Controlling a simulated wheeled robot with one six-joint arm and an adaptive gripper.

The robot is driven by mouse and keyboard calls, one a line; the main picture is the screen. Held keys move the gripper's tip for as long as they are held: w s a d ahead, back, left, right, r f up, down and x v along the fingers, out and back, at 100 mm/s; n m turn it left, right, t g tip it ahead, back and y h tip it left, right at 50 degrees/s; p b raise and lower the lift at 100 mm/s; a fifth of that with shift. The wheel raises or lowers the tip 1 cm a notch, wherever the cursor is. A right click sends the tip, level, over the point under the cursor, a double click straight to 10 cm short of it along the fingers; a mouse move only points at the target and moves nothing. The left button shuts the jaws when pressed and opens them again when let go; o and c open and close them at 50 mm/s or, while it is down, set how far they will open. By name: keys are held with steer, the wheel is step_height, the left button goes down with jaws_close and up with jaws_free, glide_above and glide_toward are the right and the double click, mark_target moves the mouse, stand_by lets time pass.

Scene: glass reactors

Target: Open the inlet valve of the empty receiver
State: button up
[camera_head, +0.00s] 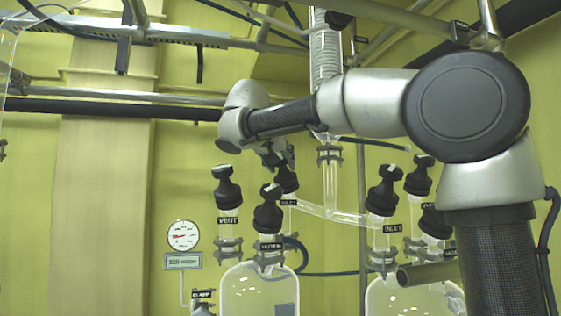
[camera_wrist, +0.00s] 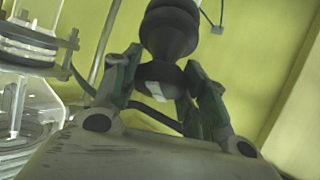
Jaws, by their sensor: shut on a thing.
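My gripper (camera_head: 277,157) is shut on the black knob of the left inlet valve (camera_head: 286,181), coming down on it from above. In the wrist view the fingers of my gripper (camera_wrist: 162,68) stand on either side of the black knob (camera_wrist: 163,72), which bears a white mark. This valve's INLET label shows below the knob in the head view. The left receiver (camera_head: 245,288) is clear glass, and the right receiver (camera_head: 385,296) stands beside it. Only their tops show, so I cannot tell their contents. The right inlet valve (camera_head: 382,190) stands apart from my gripper.
The vent valve (camera_head: 227,188) and vacuum valve (camera_head: 267,210) stand close to the held knob. A glass branch pipe (camera_head: 335,214) runs between the inlets, below the condenser (camera_head: 326,55). A pressure gauge (camera_head: 182,235) is at the left. Metal rails cross above.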

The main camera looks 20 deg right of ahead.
steer(key=n+y, duration=0.1)
steer(key=n, duration=0.1)
steer(key=n+y, duration=0.2)
steer(key=n, duration=0.1)
steer(key=shift+d+t, duration=0.1)
steer(key=shift+t, duration=0.3)
steer(key=n+y, duration=0.1)
steer(key=n, duration=0.1)
steer(key=n+y, duration=0.1)
steer(key=n, duration=0.1)
steer(key=shift+r+n+y, duration=0.1)
steer(key=shift+n+y, duration=0.2)
steer(key=n+g+y, duration=0.1)
steer(key=n+y, duration=0.1)
steer(key=n, duration=0.1)
steer(key=shift+n, duration=0.3)
steer(key=shift+n+g+y, duration=0.7)
steer(key=shift+n+g, duration=0.1)
steer(key=shift+n, duration=0.9)
steer(key=o, duration=1.1)
steer(key=shift+c, duration=0.2)
